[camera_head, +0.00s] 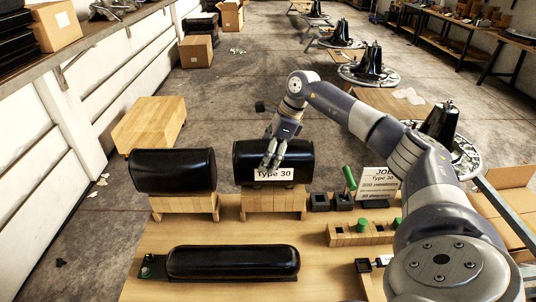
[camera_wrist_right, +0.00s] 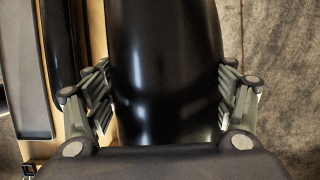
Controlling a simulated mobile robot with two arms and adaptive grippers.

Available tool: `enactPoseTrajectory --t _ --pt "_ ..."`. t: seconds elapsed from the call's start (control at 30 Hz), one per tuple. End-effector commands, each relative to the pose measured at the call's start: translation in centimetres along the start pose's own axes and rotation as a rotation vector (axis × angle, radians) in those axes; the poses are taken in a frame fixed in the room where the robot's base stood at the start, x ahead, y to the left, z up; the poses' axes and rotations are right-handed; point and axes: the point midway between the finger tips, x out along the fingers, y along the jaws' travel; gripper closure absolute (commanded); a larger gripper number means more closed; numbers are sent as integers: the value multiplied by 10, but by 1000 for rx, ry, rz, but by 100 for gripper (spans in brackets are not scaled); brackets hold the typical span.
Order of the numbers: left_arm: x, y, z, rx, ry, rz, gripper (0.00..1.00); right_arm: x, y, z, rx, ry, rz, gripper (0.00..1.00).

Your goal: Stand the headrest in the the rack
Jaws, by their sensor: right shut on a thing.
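A black padded roll (camera_head: 272,180) with a white "Type 30" label (camera_head: 273,174) lies across a wooden stand (camera_head: 273,199) at the middle of the bench; I take it for the headrest. My right gripper (camera_head: 271,152) reaches down over it from above and behind. In the right wrist view the gripper (camera_wrist_right: 163,88) has one finger on each side of the glossy black roll (camera_wrist_right: 165,60), shut on it. A second black roll (camera_head: 173,171) rests on a like wooden stand (camera_head: 184,204) to the left. I cannot tell for certain which piece is the rack. My left gripper is not in view.
A long black pad (camera_head: 232,261) lies along the bench front. A wooden block (camera_head: 358,236) with green pieces, a green-handled tool (camera_head: 349,178) and a job card (camera_head: 378,187) are to the right. A wooden box (camera_head: 148,122) stands behind on the left. Bare bench (camera_head: 215,233) shows between stands and pad.

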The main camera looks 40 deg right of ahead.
Motion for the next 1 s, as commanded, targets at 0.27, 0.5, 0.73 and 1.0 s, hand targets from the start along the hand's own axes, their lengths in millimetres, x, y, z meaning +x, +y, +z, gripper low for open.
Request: enactPoseTrajectory --t 0.27,0.5,0.73,1.0 --pt "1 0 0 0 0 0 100 0 -1 1 -1 -4 -3 0" --pt "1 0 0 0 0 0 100 1 0 0 0 -1 -1 0" --pt "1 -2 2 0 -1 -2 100 -6 0 -2 1 3 0 0" --pt "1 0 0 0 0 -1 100 -60 -1 0 0 -2 -3 0"
